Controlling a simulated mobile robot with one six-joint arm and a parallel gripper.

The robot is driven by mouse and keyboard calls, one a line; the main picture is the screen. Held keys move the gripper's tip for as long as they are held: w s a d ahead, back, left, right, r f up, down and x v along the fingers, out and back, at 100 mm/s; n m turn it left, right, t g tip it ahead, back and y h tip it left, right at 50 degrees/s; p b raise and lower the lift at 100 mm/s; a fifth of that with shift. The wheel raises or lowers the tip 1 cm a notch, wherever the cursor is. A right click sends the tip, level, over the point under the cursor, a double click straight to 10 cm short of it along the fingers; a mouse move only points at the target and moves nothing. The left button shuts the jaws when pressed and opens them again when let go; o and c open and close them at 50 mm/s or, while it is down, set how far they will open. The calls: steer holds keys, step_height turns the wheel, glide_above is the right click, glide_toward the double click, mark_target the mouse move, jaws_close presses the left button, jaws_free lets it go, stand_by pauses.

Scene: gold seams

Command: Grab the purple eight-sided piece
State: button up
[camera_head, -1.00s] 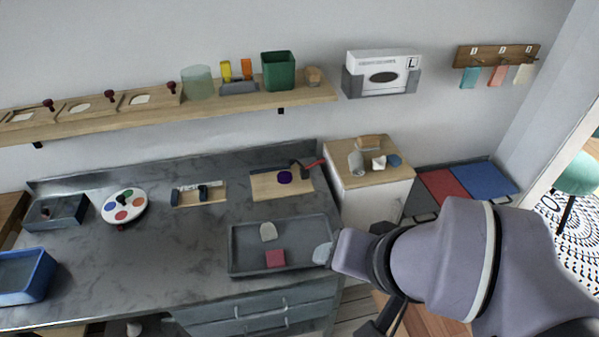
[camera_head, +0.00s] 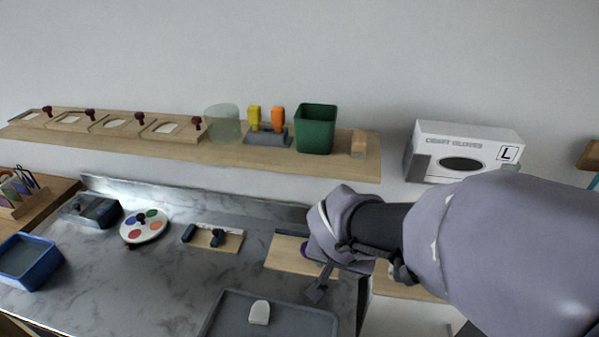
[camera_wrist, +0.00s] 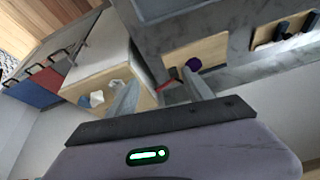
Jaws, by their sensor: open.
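The purple eight-sided piece (camera_wrist: 194,64) lies on a light wooden board (camera_wrist: 212,50) on the grey marbled counter. In the head view the purple piece (camera_head: 304,250) shows only as a small patch at the edge of my wrist, which hides the rest. My gripper (camera_wrist: 158,80) is open and empty, with its fingers spread. In the wrist view the piece shows just beyond the tip of the right finger. In the head view my gripper (camera_head: 317,289) is in front of the board; how far above it, I cannot tell.
A red-handled tool (camera_wrist: 168,84) lies beside the piece. A grey tray (camera_head: 285,315) with a pale piece (camera_head: 259,312) stands nearer. A wooden shelf (camera_head: 270,157) with a green bin (camera_head: 315,128) runs above the counter. A white-topped cabinet (camera_wrist: 98,62) adjoins the counter.

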steer(key=shift+n, duration=0.8)
steer(key=w+a+f, duration=0.1)
steer(key=a+f, duration=0.1)
steer(key=f, duration=0.2)
steer(key=w+a+f+b, duration=0.1)
steer(key=w+a+f, duration=0.1)
steer(key=a+f, duration=0.1)
steer(key=w+a+f, duration=0.1)
steer(key=a+f, duration=0.1)
steer(key=f, duration=0.3)
steer(key=shift+w+a+f+b, duration=0.2)
steer(key=shift+a+b, duration=0.1)
steer(key=shift+a, duration=0.1)
steer(key=w+p, duration=0.1)
steer(key=w, duration=0.3)
steer(key=w+d, duration=0.1)
steer(key=w, duration=0.3)
steer(key=w+d+p, duration=0.1)
steer(key=w, duration=0.2)
steer(key=shift+w+d+p, duration=0.15)
steer(key=shift+w+p, duration=0.2)
steer(key=shift+w, duration=0.05)
steer(key=b+x, duration=0.1)
steer(key=x, duration=0.4)
steer(key=shift+f+b, duration=0.1)
steer(key=shift+b, duration=0.3)
steer(key=shift+s, duration=0.1)
steer(key=shift+c, duration=0.2)
steer(key=c, duration=1.2)
steer(key=shift+o, duration=0.2)
